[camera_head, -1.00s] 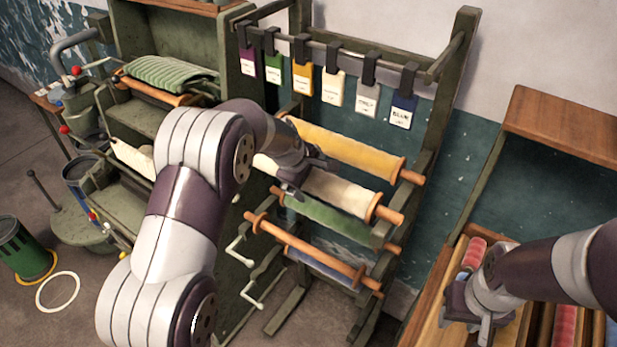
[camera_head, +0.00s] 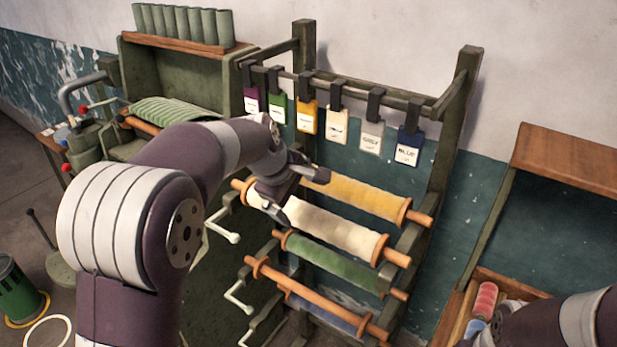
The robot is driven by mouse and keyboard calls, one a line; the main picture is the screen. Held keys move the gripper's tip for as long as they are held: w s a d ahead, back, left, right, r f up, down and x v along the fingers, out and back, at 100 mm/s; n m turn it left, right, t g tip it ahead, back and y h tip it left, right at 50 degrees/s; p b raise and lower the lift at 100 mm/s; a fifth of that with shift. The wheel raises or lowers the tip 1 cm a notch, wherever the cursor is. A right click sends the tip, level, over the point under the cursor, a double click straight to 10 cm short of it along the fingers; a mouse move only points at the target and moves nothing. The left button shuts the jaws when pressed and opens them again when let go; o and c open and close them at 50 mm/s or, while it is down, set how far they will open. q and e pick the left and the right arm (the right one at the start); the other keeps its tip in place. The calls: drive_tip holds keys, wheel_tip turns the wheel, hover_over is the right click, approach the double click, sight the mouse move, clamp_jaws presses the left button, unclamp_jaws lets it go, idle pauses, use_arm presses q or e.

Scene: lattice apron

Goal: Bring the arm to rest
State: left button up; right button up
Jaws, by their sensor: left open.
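My left arm (camera_head: 140,230) comes in from the lower left and reaches across to the rack of rolls. Its gripper (camera_head: 284,192) is open, in front of the left part of the cream roll (camera_head: 335,226) and just below the left end of the yellow roll (camera_head: 365,196). I see nothing between its fingers; whether it touches a roll I cannot tell. My right arm (camera_head: 580,325) shows only partly at the lower right corner, and its gripper is below the picture edge.
The rack also holds a green roll (camera_head: 335,262) and a lower bare wooden rod (camera_head: 310,294). Several coloured tags hang above, including a blue one (camera_head: 408,150). A green cabinet (camera_head: 190,72) stands left. An open wooden case (camera_head: 470,300) with coloured rolls is at right.

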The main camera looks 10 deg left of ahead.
use_arm(q)
drive_tip(key=s+a+f+m+g+y+b, duration=0.1)
drive_tip(key=s+f+m+g+b, duration=0.3)
drive_tip(key=s+f+m+b, duration=0.4)
drive_tip(key=s+f+m+y, duration=0.1)
drive_tip(key=s+f+m, duration=0.5)
drive_tip(key=s+f, duration=0.8)
drive_tip(key=shift+s+f, duration=0.25)
drive_tip(key=shift+s, duration=0.2)
